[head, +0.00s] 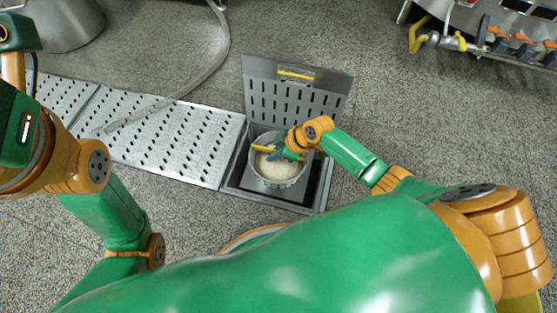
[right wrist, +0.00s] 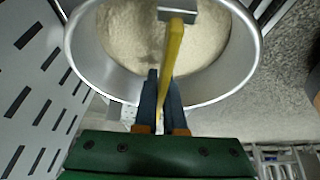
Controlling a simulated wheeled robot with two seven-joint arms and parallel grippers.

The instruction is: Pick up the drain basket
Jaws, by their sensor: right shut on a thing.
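The drain basket (head: 277,181) is a round metal bucket with pale, grainy matter inside. It stands upright within the open square drain pit (head: 229,183) in the head view. It also shows large in the right wrist view (right wrist: 90,62), where its yellow handle bar (right wrist: 173,52) runs from a grey block over the contents toward my gripper. My right gripper (head: 279,153) is over the basket's rim, and in the right wrist view its dark fingers (right wrist: 163,97) are shut on the yellow handle. The fingers hide part of the handle. My left gripper is not in view.
A slotted cover (head: 297,97) with a yellow handle stands tilted up behind the pit. Perforated floor grates (head: 170,142) run to the left, with a hose (head: 215,60) across them. Steel equipment with valves (head: 490,25) stands at top right. Speckled floor is clear right of the cover.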

